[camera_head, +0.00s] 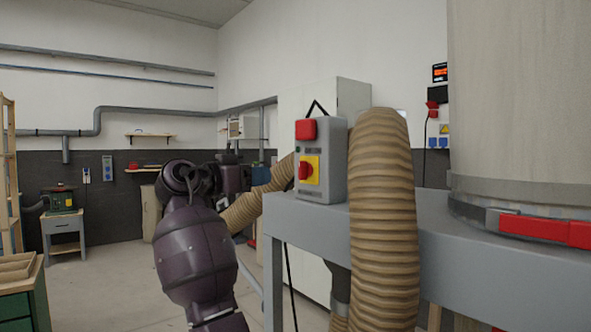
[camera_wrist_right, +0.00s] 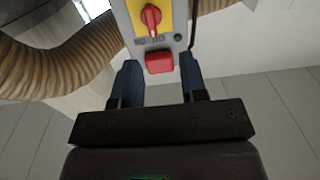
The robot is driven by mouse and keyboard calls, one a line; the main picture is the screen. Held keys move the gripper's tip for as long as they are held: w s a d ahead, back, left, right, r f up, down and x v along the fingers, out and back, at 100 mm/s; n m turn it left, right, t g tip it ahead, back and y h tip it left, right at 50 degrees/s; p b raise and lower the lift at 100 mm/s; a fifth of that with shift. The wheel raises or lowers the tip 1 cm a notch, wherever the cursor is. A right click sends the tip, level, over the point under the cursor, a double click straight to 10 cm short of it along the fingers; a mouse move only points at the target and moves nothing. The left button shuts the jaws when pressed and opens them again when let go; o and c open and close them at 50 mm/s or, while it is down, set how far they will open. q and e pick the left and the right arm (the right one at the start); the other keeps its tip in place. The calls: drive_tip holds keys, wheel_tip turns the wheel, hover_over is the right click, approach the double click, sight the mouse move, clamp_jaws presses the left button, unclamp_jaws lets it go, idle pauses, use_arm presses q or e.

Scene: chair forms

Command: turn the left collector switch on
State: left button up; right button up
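The grey collector switch box (camera_head: 333,165) stands on a grey metal frame in the head view. It has a red button (camera_head: 306,130) on top and a red rotary knob (camera_head: 305,170) on a yellow plate below. In the right wrist view the box appears upside down, with the knob (camera_wrist_right: 151,19) above the button (camera_wrist_right: 159,62). My right gripper (camera_wrist_right: 159,64) is open, its two dark fingers spread, with the button showing between the fingertips. Nothing is held; contact cannot be told. In the head view my right gripper (camera_head: 236,179) is left of the box, its fingers hidden. My left gripper is out of view.
A ribbed tan hose (camera_head: 382,220) rises right beside the box, and another stretch (camera_head: 262,198) runs behind my right gripper. The grey frame (camera_head: 480,255) carries a large pale cylinder (camera_head: 520,90) with a red clamp. Open floor lies at the left.

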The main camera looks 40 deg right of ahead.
sight(299, 166)
drive_tip(key=shift+m+g, duration=0.3)
drive_tip(key=shift+m, duration=0.2)
drive_tip(key=d, duration=0.3)
drive_tip(key=s+d+r, duration=0.1)
drive_tip(key=d, duration=0.3)
drive_tip(key=s+d, duration=0.1)
drive_tip(key=d, duration=0.2)
drive_tip(key=shift+d+r+p, duration=0.25)
drive_tip(key=shift+r+p, duration=0.05)
drive_tip(key=shift+r, duration=0.05)
clamp_jaws()
